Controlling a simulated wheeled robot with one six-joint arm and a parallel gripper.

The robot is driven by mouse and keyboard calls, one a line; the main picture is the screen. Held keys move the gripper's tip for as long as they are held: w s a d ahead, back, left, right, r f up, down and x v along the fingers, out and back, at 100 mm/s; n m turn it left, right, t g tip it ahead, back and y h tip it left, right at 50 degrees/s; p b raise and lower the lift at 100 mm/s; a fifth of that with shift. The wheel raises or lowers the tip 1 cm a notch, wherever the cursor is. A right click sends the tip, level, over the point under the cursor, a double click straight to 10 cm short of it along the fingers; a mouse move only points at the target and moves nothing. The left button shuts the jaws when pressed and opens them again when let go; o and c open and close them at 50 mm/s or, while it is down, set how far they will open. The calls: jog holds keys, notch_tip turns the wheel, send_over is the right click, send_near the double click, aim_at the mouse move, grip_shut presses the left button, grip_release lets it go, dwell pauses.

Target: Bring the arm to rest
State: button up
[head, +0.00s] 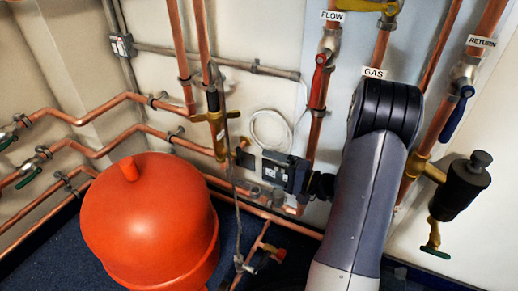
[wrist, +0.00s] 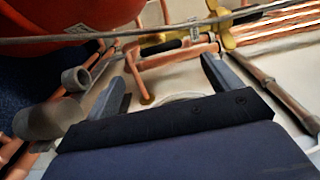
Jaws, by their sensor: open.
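My gripper (head: 266,170) is at the middle of the head view, in front of the lower pipework and pointing left. My arm reaches up from the bottom edge, bends at a dark elbow and runs behind itself to the gripper. In the wrist view, the two fingers of my gripper (wrist: 166,84) stand wide apart. Nothing is held between them. A thin copper pipe (wrist: 144,92) shows between the fingers, seemingly beyond them; its distance is hard to tell.
A large red vessel (head: 148,225) stands left of my gripper. Copper pipes (head: 120,145) run along the wall. A red-handled valve (head: 318,82), a blue-handled valve (head: 458,112) and a dark cylindrical fitting (head: 460,187) flank my arm. A thin grey line (head: 232,165) hangs close by my gripper.

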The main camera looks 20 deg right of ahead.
aim_at(241, 158)
jog(key=b+x, duration=0.3)
jog(key=x, duration=0.7)
jog(key=shift+w+a, duration=0.25)
